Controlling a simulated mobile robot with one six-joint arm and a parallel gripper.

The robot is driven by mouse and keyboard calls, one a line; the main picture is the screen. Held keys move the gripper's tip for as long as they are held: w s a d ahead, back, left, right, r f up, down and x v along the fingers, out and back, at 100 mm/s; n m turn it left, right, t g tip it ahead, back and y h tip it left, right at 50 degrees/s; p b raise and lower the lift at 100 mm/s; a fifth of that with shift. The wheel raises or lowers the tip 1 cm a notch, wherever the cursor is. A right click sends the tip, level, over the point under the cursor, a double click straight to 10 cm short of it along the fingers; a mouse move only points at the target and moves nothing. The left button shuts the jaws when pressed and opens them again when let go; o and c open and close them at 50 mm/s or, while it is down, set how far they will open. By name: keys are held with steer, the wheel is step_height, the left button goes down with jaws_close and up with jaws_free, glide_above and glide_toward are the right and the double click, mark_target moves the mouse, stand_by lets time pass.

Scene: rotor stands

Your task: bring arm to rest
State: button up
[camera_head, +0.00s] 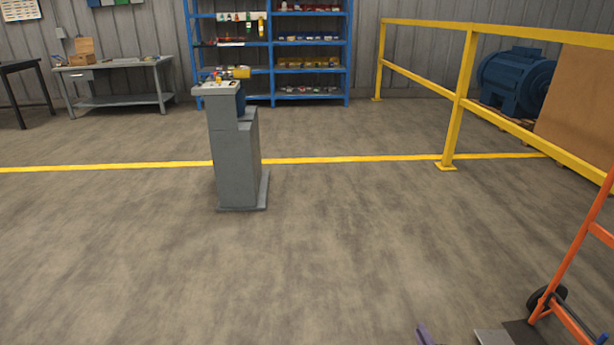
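My gripper does not show in the head view, and most or all of my arm is out of frame. A small purple piece (426,335) pokes in at the bottom edge; I cannot tell what it belongs to. A grey pedestal stand (235,155) stands upright on the floor left of the middle. Its top panel (217,89) carries small coloured parts, too small to make out, and a yellow item (241,72) shows at its top.
An orange hand truck (572,250) stands at the right. A yellow railing (462,95) fences off a blue motor (515,80). Blue shelving (310,50) and a grey workbench (118,80) line the back wall. The middle floor (350,240) is clear, crossed by a yellow line (340,160).

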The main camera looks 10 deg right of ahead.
steer(key=w+a+r+g+y+p, duration=0.1)
steer(key=w+a+r+p, duration=0.35)
steer(key=a, duration=0.35)
steer(key=w+a+r+g+y+p, duration=0.1)
steer(key=w+a+r+p, duration=0.35)
steer(key=a, duration=0.35)
steer(key=s+a+r+m+g+p, duration=0.1)
steer(key=a+r+g+p, duration=0.1)
steer(key=a+p, duration=0.3)
steer(key=s+a+r+m+g+p, duration=0.1)
steer(key=a+r+m+g+p, duration=0.1)
steer(key=a, duration=0.6)
steer(key=s+a+r+m+g+p, duration=0.1)
steer(key=s+a+m+g+p, duration=0.1)
steer(key=s, duration=0.9)
steer(key=s+a+r+m+g+p, duration=0.1)
steer(key=s+a+m+g, duration=0.3)
steer(key=s, duration=0.8)
steer(key=s+a+r+m+g+p, duration=0.2)
steer(key=s+a+g, duration=0.4)
steer(key=s+g, duration=0.4)
steer(key=shift+s+a+r+m+p, duration=0.2)
steer(key=shift+s+m+p, duration=0.1)
steer(key=shift+s+m, duration=0.7)
steer(key=shift+s+d, duration=0.1)
